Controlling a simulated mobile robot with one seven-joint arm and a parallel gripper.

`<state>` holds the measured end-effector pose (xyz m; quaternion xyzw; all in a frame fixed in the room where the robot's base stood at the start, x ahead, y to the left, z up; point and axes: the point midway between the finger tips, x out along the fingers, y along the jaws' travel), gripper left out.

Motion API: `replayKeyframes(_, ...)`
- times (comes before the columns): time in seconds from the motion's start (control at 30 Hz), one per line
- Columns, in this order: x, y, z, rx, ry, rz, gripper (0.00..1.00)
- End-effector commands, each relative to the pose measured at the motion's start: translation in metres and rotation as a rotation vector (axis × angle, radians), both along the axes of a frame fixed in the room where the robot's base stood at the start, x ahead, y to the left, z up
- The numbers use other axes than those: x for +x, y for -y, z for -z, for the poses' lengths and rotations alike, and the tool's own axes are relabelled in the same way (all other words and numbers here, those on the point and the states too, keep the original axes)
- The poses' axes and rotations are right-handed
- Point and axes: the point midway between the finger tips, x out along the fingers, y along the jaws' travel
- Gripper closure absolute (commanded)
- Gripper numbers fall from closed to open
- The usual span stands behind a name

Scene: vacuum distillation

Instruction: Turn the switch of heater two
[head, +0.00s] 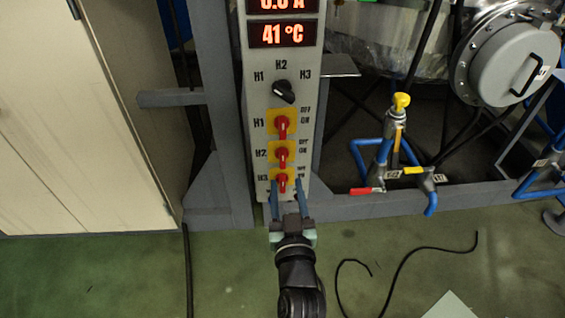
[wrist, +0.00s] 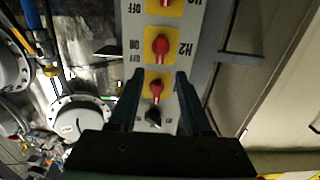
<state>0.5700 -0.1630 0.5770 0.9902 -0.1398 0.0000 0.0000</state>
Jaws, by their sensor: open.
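The control panel (head: 257,85) carries three red switches on yellow plates, in a column. The H2 switch (head: 281,155) is the middle one, with its label at its left; its handle looks about upright. In the wrist view, which is upside down, the H2 switch (wrist: 161,45) shows unobstructed beyond the fingertips. My gripper (head: 286,184) is open and empty in front of the panel's lower end. In the head view its fingertips flank the H3 switch (head: 282,182). In the wrist view my gripper (wrist: 158,77) frames the H1 switch (wrist: 156,88). Contact with the panel cannot be told.
A black selector knob (head: 284,91) sits above the switches, below a 41 °C display (head: 283,33). A beige cabinet (head: 85,120) stands at left. Blue pipes with a yellow-knobbed valve (head: 400,103) are at right. Cables (head: 415,250) lie on the green floor.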

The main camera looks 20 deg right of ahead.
Motion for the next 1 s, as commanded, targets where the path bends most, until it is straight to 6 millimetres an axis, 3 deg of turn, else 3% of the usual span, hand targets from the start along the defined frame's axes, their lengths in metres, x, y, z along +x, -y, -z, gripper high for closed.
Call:
replayKeyframes(0.3,0.054,0.015,0.001,-0.001,0.002,0.000,0.51)
replayKeyframes(0.5,0.075,0.022,0.001,0.000,0.001,0.000,0.51)
replayKeyframes(0.93,0.083,0.024,0.000,0.000,0.000,0.000,0.51)
replayKeyframes(1.0,0.083,0.024,0.000,0.000,0.000,0.000,0.60)
